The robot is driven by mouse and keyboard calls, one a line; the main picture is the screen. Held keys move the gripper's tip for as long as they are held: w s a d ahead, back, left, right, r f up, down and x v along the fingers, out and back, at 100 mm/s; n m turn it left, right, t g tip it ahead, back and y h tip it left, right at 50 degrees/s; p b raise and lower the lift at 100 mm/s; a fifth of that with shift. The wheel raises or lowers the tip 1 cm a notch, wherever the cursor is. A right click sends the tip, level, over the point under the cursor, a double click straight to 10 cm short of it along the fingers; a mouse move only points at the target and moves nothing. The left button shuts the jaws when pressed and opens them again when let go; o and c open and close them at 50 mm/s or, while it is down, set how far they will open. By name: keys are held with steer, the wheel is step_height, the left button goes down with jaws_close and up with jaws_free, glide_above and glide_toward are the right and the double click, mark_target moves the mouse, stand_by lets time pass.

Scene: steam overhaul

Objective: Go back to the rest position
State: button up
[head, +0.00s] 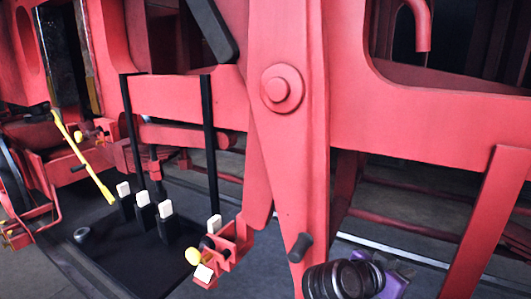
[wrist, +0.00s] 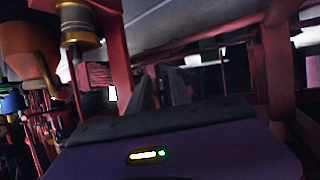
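My gripper (wrist: 159,90) shows in the wrist view as two dark grey fingers beyond a purple housing with a small lit indicator. The fingers stand apart with a narrow gap, and I see nothing held between them. In the head view, my arm's black ribbed joint and purple part show at the bottom right, in front of the red framework. The fingers cannot be made out there.
A large red frame (head: 430,110) fills the head view, with a red hanging link (head: 290,150) close to my arm. A brass-and-black cylinder (wrist: 78,25) is near in the wrist view.

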steer(key=a+f+n+t+y, duration=0.5)
steer(key=a+n+t, duration=0.1)
steer(key=n+t, duration=0.25)
steer(key=s+a+f+n+t+y, duration=0.25)
steer(key=s+a+n+y, duration=0.3)
steer(key=s, duration=0.45)
steer(key=s+a+m+g+y, duration=0.1)
steer(key=s+a+g, duration=0.1)
steer(key=s, duration=2.9)
steer(key=shift+r+m, duration=0.15)
steer(key=shift+m, duration=0.15)
steer(key=shift+s, duration=0.1)
